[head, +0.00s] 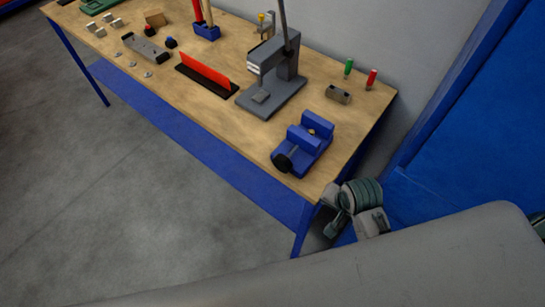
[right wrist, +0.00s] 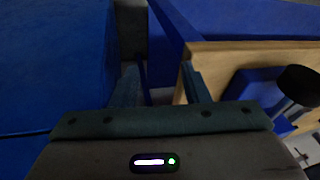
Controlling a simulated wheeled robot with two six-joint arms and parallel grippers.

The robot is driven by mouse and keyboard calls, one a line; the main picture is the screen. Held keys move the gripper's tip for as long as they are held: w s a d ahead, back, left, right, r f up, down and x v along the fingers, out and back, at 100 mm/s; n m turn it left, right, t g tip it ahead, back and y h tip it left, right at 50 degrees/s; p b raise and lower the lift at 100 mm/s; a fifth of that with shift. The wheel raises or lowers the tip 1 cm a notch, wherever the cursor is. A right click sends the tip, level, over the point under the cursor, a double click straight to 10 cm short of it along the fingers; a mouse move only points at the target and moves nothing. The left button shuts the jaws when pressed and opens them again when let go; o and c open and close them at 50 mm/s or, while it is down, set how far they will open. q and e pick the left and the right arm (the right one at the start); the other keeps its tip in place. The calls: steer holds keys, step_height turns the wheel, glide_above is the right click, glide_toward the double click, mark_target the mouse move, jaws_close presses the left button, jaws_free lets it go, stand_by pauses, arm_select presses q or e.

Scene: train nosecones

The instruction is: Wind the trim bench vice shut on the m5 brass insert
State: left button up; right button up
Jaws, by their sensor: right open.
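The blue bench vice (head: 316,150) stands near the front right corner of the wooden bench. Its black handle knob (head: 282,163) faces the bench's front edge. A small brass-coloured spot, which looks like the m5 brass insert (head: 311,131), shows between the vice jaws; its contact with them is too small to tell. In the right wrist view, the vice (right wrist: 246,90) and its black knob (right wrist: 298,80) are at the right edge. My right gripper (right wrist: 163,85) is open and empty, off the bench's right front corner and apart from the vice. My left gripper is not in view.
A grey press (head: 280,85) stands behind the vice. A grey block (head: 338,94) and green and red-handled tools (head: 371,78) lie behind to the right. A red strip (head: 206,68) is further left. A blue cabinet (head: 470,120) rises at the right. The floor before the bench is clear.

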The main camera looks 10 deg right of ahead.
mark_target(284, 158)
steer(key=w+a+r+m, duration=0.1)
steer(key=w+m, duration=0.1)
steer(key=m, duration=0.1)
steer(key=w+a+r+m, duration=0.1)
steer(key=w+r+m, duration=0.1)
steer(key=w+a+r+m+y, duration=0.1)
steer(key=w+r+m, duration=0.1)
steer(key=m, duration=0.1)
steer(key=shift+w+a+m, duration=0.15)
steer(key=shift+a+m, duration=0.15)
steer(key=w+a+r+m+y, duration=0.2)
steer(key=w+a+r+m, duration=0.35)
steer(key=r+m, duration=0.4)
steer(key=shift+m, duration=0.75)
steer(key=p+x, duration=0.1)
steer(key=x, duration=0.3)
steer(key=p+x, duration=0.1)
steer(key=x, duration=0.3)
steer(key=p+x, duration=0.1)
steer(key=x, duration=0.3)
steer(key=shift+w+d+f, duration=0.2)
steer(key=shift+d+f, duration=0.15)
steer(key=shift+f, duration=0.05)
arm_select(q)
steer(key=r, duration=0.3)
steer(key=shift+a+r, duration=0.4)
arm_select(e)
steer(key=shift+c, duration=0.2)
jaws_close()
